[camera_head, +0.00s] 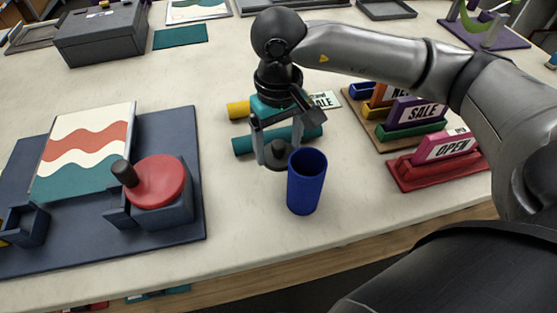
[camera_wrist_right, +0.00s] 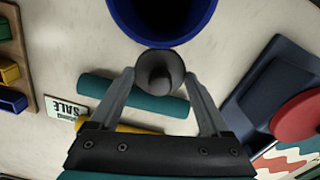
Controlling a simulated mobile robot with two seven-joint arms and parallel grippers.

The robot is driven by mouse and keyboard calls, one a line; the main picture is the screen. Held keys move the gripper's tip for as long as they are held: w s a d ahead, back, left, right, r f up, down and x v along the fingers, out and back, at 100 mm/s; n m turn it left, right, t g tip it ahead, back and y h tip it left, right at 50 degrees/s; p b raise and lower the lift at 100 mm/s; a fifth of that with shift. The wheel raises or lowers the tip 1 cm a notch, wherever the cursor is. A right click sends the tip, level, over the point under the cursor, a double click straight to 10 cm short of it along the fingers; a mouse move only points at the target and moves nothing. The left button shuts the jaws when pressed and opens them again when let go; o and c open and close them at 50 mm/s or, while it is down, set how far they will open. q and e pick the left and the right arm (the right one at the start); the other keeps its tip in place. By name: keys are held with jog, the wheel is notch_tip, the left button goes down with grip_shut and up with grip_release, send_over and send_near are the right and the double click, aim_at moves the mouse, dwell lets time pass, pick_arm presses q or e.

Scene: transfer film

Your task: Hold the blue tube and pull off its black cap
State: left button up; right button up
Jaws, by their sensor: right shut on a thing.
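The blue tube (camera_head: 306,182) stands upright on the pale table with its top open. Its rim also shows at the top of the right wrist view (camera_wrist_right: 165,35). The black cap (camera_head: 277,155), a dark disc with a knob, is off the tube, just to its left and slightly behind. My right gripper (camera_head: 274,152) points down and is shut on the cap, which shows between the fingertips in the right wrist view (camera_wrist_right: 160,75). I cannot tell whether the cap touches the table. My left gripper is not in view, and nothing visible holds the tube.
A teal cylinder (camera_head: 243,146) and a yellow one (camera_head: 237,110) lie behind the gripper. A navy board (camera_head: 75,242) with a red round-topped holder (camera_head: 158,180) is at left. Sign stands, including a red one (camera_head: 412,177), are at right. The table's front edge is close to the tube.

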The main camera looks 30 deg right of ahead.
aim_at(279, 160)
jog(key=shift+f, duration=2.45)
jog(key=shift+b, duration=0.35)
jog(key=shift+f, duration=0.2)
jog(key=o, duration=1.4)
jog(key=shift+r, duration=0.1)
jog(key=shift+r, duration=0.25)
notch_tip(279, 160, up, 12)
jog(key=shift+f+p, duration=0.1)
jog(key=shift+p, duration=0.55)
